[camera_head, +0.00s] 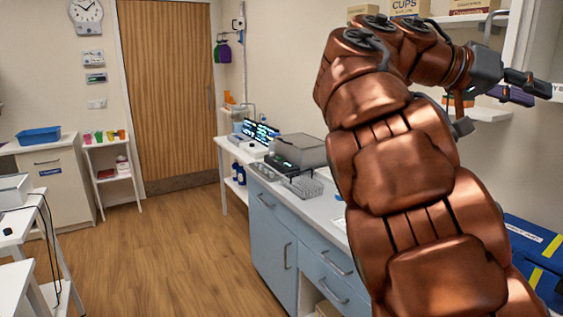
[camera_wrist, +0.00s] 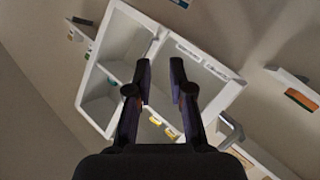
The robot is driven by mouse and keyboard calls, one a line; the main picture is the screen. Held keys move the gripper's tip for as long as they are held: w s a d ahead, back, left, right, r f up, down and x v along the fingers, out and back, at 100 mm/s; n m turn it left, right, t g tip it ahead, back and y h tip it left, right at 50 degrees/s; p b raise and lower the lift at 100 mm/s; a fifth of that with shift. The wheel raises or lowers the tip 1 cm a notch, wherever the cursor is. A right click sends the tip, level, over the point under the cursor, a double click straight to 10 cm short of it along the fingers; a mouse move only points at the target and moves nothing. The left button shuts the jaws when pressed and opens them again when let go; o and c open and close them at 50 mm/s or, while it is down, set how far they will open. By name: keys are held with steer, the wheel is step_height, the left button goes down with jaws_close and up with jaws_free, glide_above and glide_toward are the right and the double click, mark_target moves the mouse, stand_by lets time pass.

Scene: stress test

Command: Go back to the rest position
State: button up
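My gripper (camera_head: 533,90) is raised at the upper right of the head view, in front of the wall shelves, at the end of my bent copper-coloured arm. In the wrist view its two dark fingers (camera_wrist: 161,64) stand apart with a gap between them, and nothing shows in that gap. The fingers point towards a white open-fronted shelf unit (camera_wrist: 150,28), which appears tilted behind them. I see no contact between the fingers and the unit.
A blue-drawered counter (camera_head: 275,240) with lab equipment stands beside my arm. Wall shelves (camera_head: 487,113) with boxes are close to the gripper. A blue case (camera_head: 535,250) lies at right. The wooden floor (camera_head: 170,260) towards the door (camera_head: 168,90) is clear. A table stands at left.

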steer(key=s+a+f+n+t+y, duration=0.1)
steer(key=s+f+n+y, duration=0.15)
steer(key=f, duration=0.55)
steer(key=s+a+f+n+y, duration=0.2)
steer(key=f+n, duration=0.1)
steer(key=f, duration=0.5)
steer(key=s+a+f+n+t+y, duration=0.1)
steer(key=s+f+n+y, duration=0.15)
steer(key=f, duration=0.55)
steer(key=s+a+f+n+y+p, duration=0.1)
steer(key=s+a+f+n+y, duration=0.1)
steer(key=s+a+f+y, duration=0.2)
steer(key=s+a+f+n+y, duration=0.3)
steer(key=s+a+f, duration=0.8)
steer(key=a+f, duration=0.5)
steer(key=shift+a+f+n+g+y+p, duration=0.2)
steer(key=shift+a+n+g+y+p, duration=0.15)
steer(key=shift+y, duration=0.25)
